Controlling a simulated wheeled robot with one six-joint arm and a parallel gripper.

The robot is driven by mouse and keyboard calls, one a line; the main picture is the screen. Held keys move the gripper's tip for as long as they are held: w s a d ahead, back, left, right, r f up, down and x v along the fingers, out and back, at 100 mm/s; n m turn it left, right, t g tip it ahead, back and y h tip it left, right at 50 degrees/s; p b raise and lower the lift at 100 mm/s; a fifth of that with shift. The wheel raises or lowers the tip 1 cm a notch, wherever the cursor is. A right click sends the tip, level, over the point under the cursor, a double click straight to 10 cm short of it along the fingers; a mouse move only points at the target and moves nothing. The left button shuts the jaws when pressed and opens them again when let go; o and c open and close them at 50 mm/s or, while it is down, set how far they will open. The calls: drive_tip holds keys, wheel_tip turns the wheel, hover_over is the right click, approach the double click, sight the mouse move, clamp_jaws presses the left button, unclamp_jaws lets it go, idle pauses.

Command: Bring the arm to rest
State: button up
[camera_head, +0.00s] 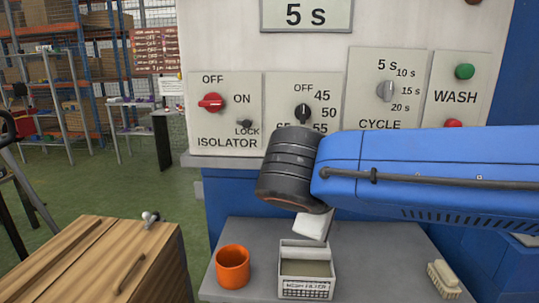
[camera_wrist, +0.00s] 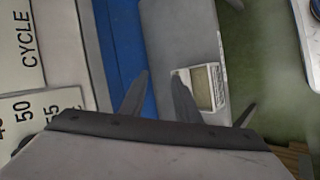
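My blue arm (camera_head: 430,170) reaches in from the right in the head view, its dark wrist joint (camera_head: 290,165) in front of the control panel (camera_head: 225,140). My gripper (camera_wrist: 162,76) shows in the wrist view with two dark fingers apart and nothing visible between them. It is open, above the grey shelf (camera_wrist: 180,30). The wrist covers part of the panel's lower labels.
On the grey shelf stand an orange cup (camera_head: 232,267), a white filter box (camera_head: 305,288) below my wrist, and a pale brush (camera_head: 444,280) at right. A wooden cabinet (camera_head: 100,265) stands at left. Green floor (camera_head: 165,200) is open behind it.

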drive_tip(key=s+d+f+m+g+y, duration=0.1)
drive_tip(key=s+d+f+m+y, duration=0.1)
drive_tip(key=s+d+f+m, duration=0.3)
drive_tip(key=s+d+f+m+g+y, duration=0.2)
drive_tip(key=s+d+f+m, duration=0.4)
drive_tip(key=d+f, duration=0.4)
drive_tip(key=shift+d+f+y, duration=0.15)
drive_tip(key=shift+f+y, duration=0.55)
drive_tip(key=shift+f, duration=0.2)
